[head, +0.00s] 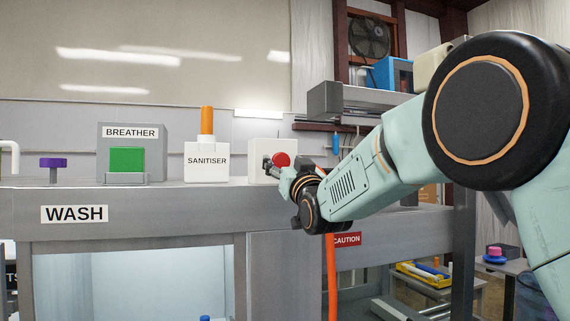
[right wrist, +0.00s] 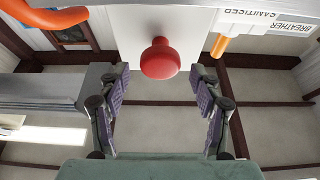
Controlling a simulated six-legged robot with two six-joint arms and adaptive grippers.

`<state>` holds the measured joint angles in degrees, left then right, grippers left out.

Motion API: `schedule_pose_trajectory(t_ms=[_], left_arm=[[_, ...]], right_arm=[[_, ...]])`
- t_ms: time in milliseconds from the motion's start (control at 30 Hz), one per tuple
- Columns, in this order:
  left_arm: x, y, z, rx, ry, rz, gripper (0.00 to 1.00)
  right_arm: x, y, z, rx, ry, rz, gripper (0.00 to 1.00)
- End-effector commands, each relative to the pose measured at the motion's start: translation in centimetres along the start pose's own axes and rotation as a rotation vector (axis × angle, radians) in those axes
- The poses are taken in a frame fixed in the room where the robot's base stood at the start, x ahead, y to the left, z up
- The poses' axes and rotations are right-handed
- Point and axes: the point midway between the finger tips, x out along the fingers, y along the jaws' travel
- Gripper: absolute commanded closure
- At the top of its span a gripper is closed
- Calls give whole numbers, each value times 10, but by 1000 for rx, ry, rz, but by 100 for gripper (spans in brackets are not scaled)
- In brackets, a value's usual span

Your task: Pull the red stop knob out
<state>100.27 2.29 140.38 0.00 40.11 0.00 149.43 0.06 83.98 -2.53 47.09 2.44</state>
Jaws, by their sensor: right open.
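The red stop knob (head: 281,160) is on a white box (head: 259,163) on top of the wash cabinet, at the middle of the head view. In the right wrist view the knob (right wrist: 160,60) is a round red mushroom head on a short stem, standing out from the white box face (right wrist: 135,25). My right gripper (right wrist: 160,85) is open, its two purple-padded fingers apart to the left and right of the knob, with gaps on both sides. In the head view my right gripper (head: 277,163) is at the knob and partly covers it. My left gripper is not in view.
On the cabinet top, left of the white box, stand the sanitiser (head: 207,162) with its orange top, the grey breather box (head: 132,150) with a green block, and a purple knob (head: 53,163). An orange hose (head: 332,275) hangs below my right wrist.

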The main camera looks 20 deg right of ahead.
Motion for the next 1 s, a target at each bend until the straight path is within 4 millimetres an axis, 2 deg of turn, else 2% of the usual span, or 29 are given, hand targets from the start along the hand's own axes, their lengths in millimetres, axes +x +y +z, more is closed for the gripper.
schedule_pose_trajectory(t_ms=[167,333,1000], left_arm=[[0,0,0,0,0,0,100],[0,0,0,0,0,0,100],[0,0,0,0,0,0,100]], right_arm=[[-1,0,0,0,0,0,35],[-12,0,0,0,-1,0,35],[-106,0,0,0,-1,0,35]])
